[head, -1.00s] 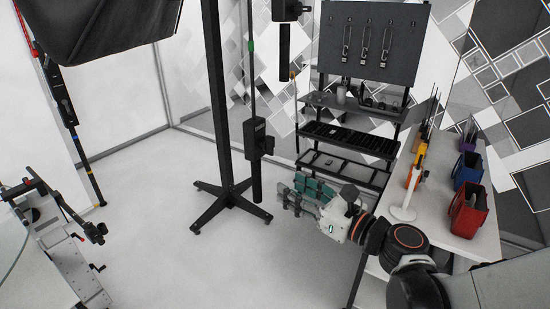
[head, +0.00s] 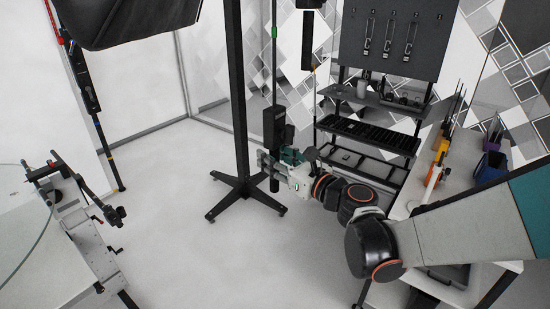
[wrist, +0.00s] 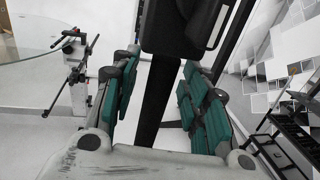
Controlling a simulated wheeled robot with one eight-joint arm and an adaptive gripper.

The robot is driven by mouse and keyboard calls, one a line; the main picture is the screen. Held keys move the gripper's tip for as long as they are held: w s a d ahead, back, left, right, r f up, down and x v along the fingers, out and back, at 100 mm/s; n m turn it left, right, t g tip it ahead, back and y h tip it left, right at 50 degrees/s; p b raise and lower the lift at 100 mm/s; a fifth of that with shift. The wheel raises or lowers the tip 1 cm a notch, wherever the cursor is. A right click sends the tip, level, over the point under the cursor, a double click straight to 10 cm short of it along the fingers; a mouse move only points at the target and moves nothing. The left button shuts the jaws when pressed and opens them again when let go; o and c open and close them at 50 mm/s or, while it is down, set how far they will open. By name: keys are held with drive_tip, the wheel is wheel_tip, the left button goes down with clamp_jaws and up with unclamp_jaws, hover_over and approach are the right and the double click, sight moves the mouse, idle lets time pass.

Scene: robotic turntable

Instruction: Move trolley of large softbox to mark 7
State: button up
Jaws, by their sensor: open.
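The large softbox (head: 125,20) is black and hangs at the top left of the head view, cut off by the frame. I cannot make out its trolley or mark 7. A hanging black box (head: 274,127) on a thin rod has a dark grip below it. My gripper (head: 272,163) is at that grip, just under the box. In the wrist view, my open green-padded fingers (wrist: 160,105) stand on either side of a dark upright bar (wrist: 160,85). The box (wrist: 182,25) is above them. Contact with the bar cannot be told.
A black stand (head: 238,100) with a cross-shaped base is just left of my gripper. A banded pole (head: 88,95) stands further left. A glass-topped table (head: 25,265) is at lower left, a shelf rack (head: 370,135) behind right. The floor between is clear.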

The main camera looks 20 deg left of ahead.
clamp_jaws()
drive_tip(key=shift+w, duration=0.1)
drive_tip(key=w+d+b, duration=0.1)
drive_tip(key=w+d, duration=0.3)
drive_tip(key=w, duration=0.7)
drive_tip(key=w+d, duration=0.5)
drive_tip(key=w, duration=0.6)
drive_tip(key=shift+d+b, duration=0.15)
drive_tip(key=shift+b, duration=0.2)
unclamp_jaws()
drive_tip(key=shift+s, duration=0.1)
